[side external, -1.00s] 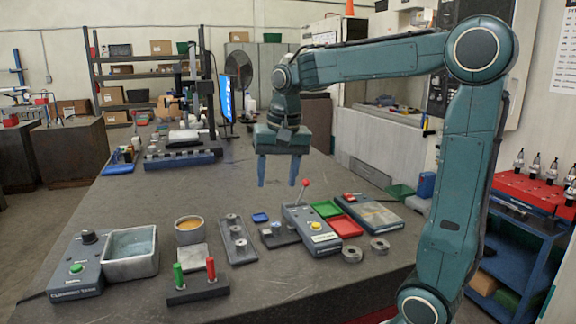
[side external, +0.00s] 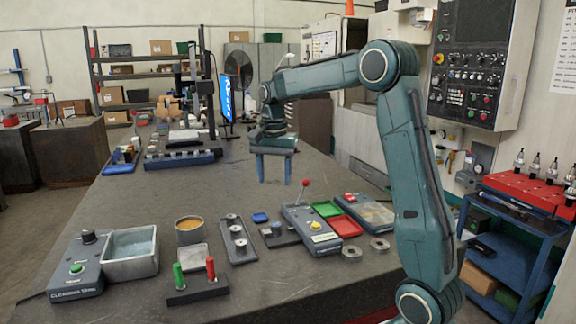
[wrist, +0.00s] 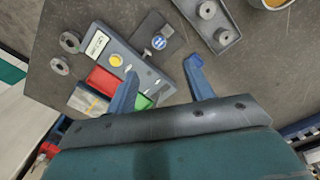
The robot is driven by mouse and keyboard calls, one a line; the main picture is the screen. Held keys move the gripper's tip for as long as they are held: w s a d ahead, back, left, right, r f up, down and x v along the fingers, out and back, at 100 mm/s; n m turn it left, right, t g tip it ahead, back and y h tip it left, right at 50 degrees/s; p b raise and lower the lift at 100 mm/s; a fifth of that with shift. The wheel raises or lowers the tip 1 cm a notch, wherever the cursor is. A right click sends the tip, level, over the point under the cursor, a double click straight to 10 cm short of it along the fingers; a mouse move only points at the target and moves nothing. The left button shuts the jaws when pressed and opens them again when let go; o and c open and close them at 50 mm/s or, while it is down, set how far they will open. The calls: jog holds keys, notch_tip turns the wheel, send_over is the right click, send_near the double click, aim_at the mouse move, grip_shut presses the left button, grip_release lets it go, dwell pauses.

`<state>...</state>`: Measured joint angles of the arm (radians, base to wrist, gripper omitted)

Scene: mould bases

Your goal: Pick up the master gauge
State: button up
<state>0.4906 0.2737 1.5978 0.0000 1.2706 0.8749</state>
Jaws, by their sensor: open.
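My gripper (side external: 274,172) is open and empty, its blue fingers pointing down well above the table behind the row of fixtures. In the wrist view the open fingers (wrist: 162,72) frame the dark stand and the lever box. No part is plainly marked as the master gauge. Two loose grey rings, one (side external: 380,244) and another (side external: 352,249), lie at the front right.
The lever box (side external: 311,228), a red tray (side external: 346,227) and a green tray (side external: 326,209) stand right of the stand. A grey tray with several round pieces (side external: 238,250) and a cup (side external: 189,231) stand left. The table's middle is clear.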

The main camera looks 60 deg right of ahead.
send_over(275, 224)
notch_tip(275, 224, down, 8)
jog(key=shift+f, duration=0.1)
dwell(0.3)
jog(key=shift+s+f, duration=0.1)
jog(key=shift+f, duration=2.45)
grip_shut()
jog(key=shift+r, duration=0.2)
notch_tip(275, 224, up, 20)
